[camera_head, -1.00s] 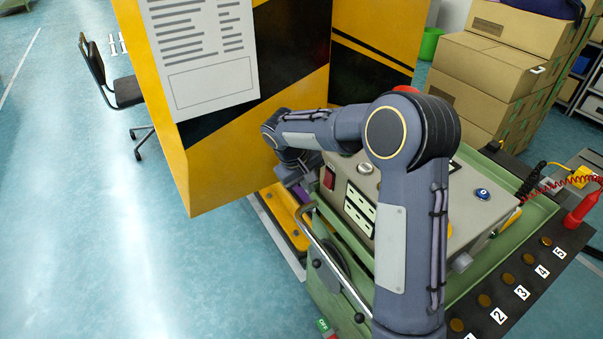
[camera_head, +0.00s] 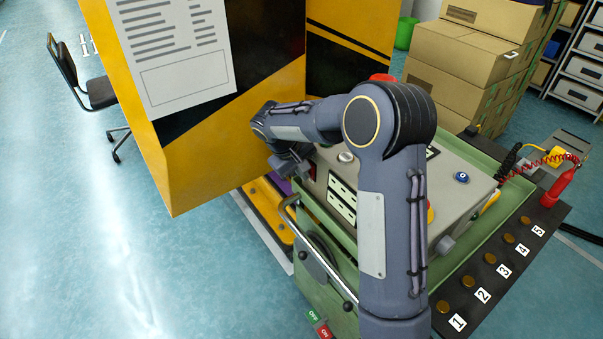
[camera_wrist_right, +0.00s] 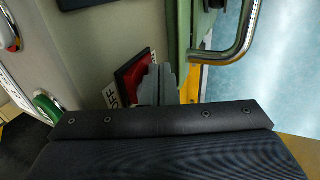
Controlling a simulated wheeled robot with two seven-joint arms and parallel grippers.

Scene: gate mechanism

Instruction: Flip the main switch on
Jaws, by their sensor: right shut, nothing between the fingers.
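The red rocker switch (camera_wrist_right: 135,78) sits in a dark frame on the grey panel face in the right wrist view. A white label reading OFF (camera_wrist_right: 112,95) is beside it. My right gripper (camera_wrist_right: 158,80) is shut and empty, its fingertips right beside the switch's edge; I cannot tell whether they touch it. In the head view my right gripper (camera_head: 290,168) is at the left end of the grey control box (camera_head: 400,195), and it mostly hides the switch. My left gripper is not in view.
A metal handle (camera_wrist_right: 240,35) stands close right of the fingers. A yellow and black cabinet (camera_head: 215,150) rises left of the box. Green OFF and red ON tags (camera_head: 318,322) are low at the front. Cardboard boxes (camera_head: 460,65) are stacked behind.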

